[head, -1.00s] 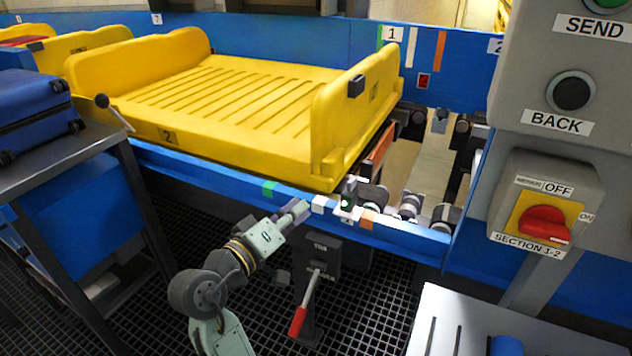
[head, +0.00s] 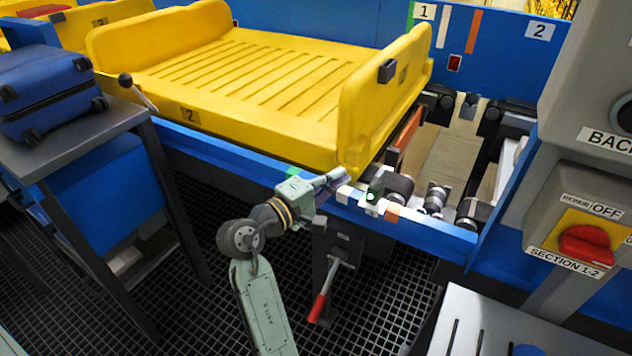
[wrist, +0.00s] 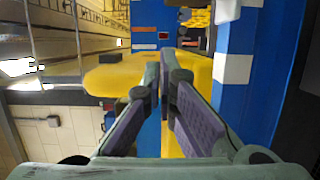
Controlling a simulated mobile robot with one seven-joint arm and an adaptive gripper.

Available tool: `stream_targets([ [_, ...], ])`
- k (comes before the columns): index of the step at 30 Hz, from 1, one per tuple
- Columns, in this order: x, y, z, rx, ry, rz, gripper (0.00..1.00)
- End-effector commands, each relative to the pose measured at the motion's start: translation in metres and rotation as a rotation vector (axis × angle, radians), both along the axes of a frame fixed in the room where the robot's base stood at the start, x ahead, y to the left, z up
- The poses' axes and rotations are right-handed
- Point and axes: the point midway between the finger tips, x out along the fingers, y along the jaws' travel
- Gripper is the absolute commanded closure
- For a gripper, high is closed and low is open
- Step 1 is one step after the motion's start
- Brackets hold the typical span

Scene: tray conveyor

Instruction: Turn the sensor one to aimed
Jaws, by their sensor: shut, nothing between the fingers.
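The sensor (head: 375,191) is a small dark block with a lit green lamp, mounted on the blue front rail (head: 430,229) by a white and orange mark. I cannot tell exactly which way it faces. My gripper (head: 343,173) is shut and empty, just left of the sensor and a little above the rail, apart from it as far as I can see. In the wrist view my gripper's fingers (wrist: 164,72) meet at the tips, over the yellow tray and beside the rail's white mark (wrist: 232,68). I cannot make out the sensor there.
A yellow tray (head: 240,75) stands on the conveyor behind the rail. A red-handled lever (head: 318,306) hangs below. A blue suitcase (head: 45,92) lies on a table at left. A control box with a red switch (head: 586,246) stands at right.

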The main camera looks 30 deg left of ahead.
Motion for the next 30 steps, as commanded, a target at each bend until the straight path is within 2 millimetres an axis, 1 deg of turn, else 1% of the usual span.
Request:
stream_targets([
  [1,-0.003,-0.010,0.002,0.000,0.001,-0.001,1.00],
  [3,-0.004,-0.020,0.002,0.000,0.000,0.000,1.00],
  [7,-0.005,-0.031,0.001,0.001,0.000,0.000,1.00],
  [11,-0.005,-0.035,0.000,0.000,0.000,0.001,1.00],
  [20,-0.005,-0.035,0.000,0.001,0.000,0.001,1.00],
  [27,-0.007,-0.046,0.001,0.000,0.000,0.033,1.00],
  [30,-0.008,-0.045,0.000,0.001,0.000,0.037,1.00],
])
